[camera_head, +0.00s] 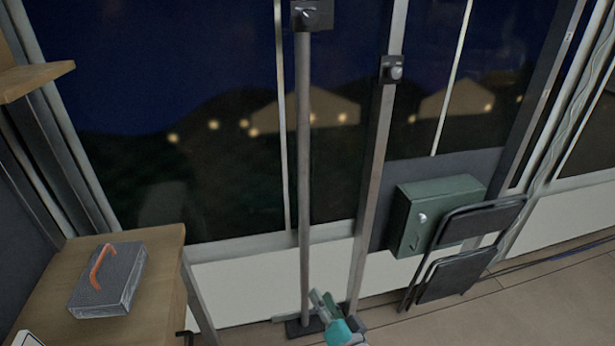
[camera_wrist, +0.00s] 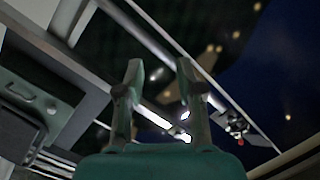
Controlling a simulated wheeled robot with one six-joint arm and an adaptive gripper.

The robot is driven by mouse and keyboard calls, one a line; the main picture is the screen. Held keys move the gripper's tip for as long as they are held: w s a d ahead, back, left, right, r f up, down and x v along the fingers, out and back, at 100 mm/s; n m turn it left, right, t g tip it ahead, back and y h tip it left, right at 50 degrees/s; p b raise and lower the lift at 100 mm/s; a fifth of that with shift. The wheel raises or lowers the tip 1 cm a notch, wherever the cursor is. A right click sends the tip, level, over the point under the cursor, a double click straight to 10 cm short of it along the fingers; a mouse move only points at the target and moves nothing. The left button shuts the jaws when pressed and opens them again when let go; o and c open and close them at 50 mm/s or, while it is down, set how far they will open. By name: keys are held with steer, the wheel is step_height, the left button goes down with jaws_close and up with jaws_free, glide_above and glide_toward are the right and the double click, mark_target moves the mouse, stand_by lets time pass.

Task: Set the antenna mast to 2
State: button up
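A slim grey upright pole (camera_head: 304,150) stands in front of the dark window. It carries a black box with a dial (camera_head: 311,14) at the top. A second, leaning-looking grey post (camera_head: 372,150) to its right carries a small black box with a round knob (camera_head: 392,69). I cannot tell for sure which is the antenna mast, and no numbers are legible. My gripper (camera_head: 322,302) is low near the foot of the slim pole, apart from both dials. In the wrist view, my gripper (camera_wrist: 158,75) is open with nothing between its fingers. A dial-like fitting (camera_wrist: 237,125) shows right of them.
A wooden table (camera_head: 165,300) at the lower left holds a grey box with an orange handle (camera_head: 112,282). A green wall cabinet (camera_head: 440,205) and a folded black chair (camera_head: 458,275) stand at the right. Floor shows at the lower right.

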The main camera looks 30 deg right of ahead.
steer(key=w+d+r+m+t, duration=0.1)
steer(key=w+d+r, duration=0.2)
steer(key=w+r, duration=0.5)
steer(key=w+d+r+m+y, duration=0.1)
steer(key=w+d+r+m, duration=0.1)
steer(key=w+d+r, duration=0.5)
steer(key=w+r+m+t, duration=0.1)
steer(key=w+r, duration=0.5)
steer(key=r, duration=0.5)
steer(key=w+d+r+m+y, duration=0.1)
steer(key=d+r+y, duration=0.15)
steer(key=r, duration=1.55)
steer(key=d+r+m+y, duration=0.1)
steer(key=d+r, duration=0.2)
steer(key=r, duration=1.6)
steer(key=shift+t, duration=0.4)
steer(key=x, duration=1)
steer(key=shift+w+f, duration=0.1)
steer(key=shift+w, duration=0.15)
jaws_close()
